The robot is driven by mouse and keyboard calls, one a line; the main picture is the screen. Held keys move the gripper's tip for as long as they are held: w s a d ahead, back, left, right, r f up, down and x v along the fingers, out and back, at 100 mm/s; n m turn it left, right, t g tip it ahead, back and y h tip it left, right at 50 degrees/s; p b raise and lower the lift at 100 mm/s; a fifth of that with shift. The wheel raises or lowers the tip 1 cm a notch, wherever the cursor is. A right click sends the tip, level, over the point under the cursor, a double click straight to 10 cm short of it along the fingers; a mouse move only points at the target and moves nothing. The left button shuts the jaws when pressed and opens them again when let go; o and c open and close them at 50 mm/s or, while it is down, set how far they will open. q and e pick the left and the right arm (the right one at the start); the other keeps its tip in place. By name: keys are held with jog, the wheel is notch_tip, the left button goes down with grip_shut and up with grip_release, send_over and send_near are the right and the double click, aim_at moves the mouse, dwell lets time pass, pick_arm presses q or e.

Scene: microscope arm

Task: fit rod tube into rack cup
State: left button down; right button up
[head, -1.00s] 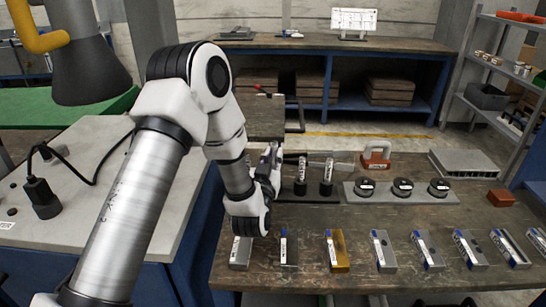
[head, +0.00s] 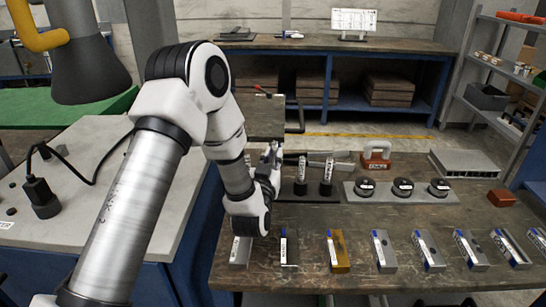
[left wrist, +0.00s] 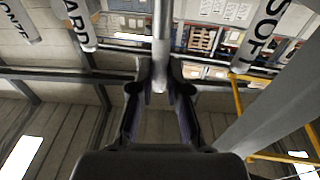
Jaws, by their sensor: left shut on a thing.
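My left gripper (head: 275,158) is at the left end of a dark rack (head: 312,197) on the wooden table. In the left wrist view it is shut on a smooth grey rod tube (left wrist: 161,35), held between the two fingers. In the head view the held tube is mostly hidden by the gripper and wrist. Two labelled tubes (head: 302,170) (head: 327,172) stand upright in black rack cups to the right of the gripper. I cannot tell whether the held tube touches a cup. My right gripper is not in view.
Several labelled blocks (head: 339,250) line the front. A reddish block (head: 501,197) lies at the right. Bare table lies between rack and blocks.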

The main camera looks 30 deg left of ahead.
pick_arm(q)
jog(key=shift+f+b, duration=1.1)
jog(key=shift+f, duration=0.3)
jog(key=c, duration=1.1)
grip_release()
jog(key=shift+o, duration=0.2)
jog(key=shift+r, duration=0.15)
notch_tip(320, 180, up, 10)
jog(key=shift+f, duration=0.25)
